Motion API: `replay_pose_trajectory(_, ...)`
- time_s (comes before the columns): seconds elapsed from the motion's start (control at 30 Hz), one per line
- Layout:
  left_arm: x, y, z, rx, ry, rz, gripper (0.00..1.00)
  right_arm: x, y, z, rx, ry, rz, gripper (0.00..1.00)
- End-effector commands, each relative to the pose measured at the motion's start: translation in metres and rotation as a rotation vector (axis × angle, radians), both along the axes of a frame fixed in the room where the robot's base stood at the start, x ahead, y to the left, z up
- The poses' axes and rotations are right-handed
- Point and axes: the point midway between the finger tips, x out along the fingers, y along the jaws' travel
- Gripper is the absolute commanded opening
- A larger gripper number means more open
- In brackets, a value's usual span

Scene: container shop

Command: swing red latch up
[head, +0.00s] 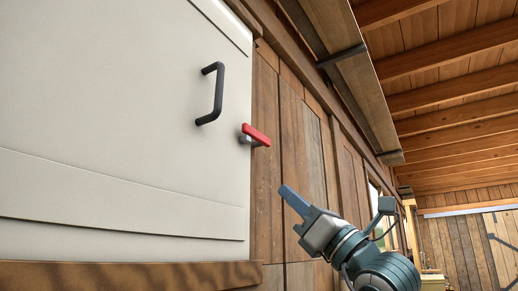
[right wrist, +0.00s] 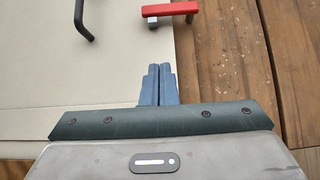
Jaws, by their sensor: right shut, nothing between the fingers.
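The red latch (head: 256,135) sits at the right edge of a white door panel (head: 120,120), a little right of and below a black handle (head: 216,94). Its red bar lies roughly crosswise and slopes slightly down to the right, on a grey mount. It also shows at the top of the right wrist view (right wrist: 170,9). My right gripper (head: 286,191) is below and to the right of the latch, apart from it. Its blue fingers, also in the right wrist view (right wrist: 158,70), are shut together with nothing between them. My left gripper is out of view.
A brown wooden plank wall (head: 292,130) is right of the panel. A wooden ledge (head: 130,273) runs below the panel. The space between my right gripper and the latch looks clear. A beamed wooden ceiling (head: 450,70) is overhead.

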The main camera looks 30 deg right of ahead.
Motion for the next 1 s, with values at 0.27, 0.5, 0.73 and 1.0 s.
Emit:
replay_pose_trajectory(0.27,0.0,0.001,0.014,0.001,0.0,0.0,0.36,0.009,0.004,0.013,0.001,0.001,0.006,0.0)
replay_pose_trajectory(0.5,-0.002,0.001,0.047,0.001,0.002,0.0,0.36,0.036,0.016,0.045,0.002,0.002,0.008,0.0)
replay_pose_trajectory(0.73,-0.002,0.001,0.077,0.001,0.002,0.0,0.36,0.064,0.028,0.076,0.001,0.001,0.007,0.0)
replay_pose_trajectory(1.0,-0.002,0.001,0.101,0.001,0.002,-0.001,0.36,0.066,0.028,0.105,-0.001,-0.001,0.003,0.0)
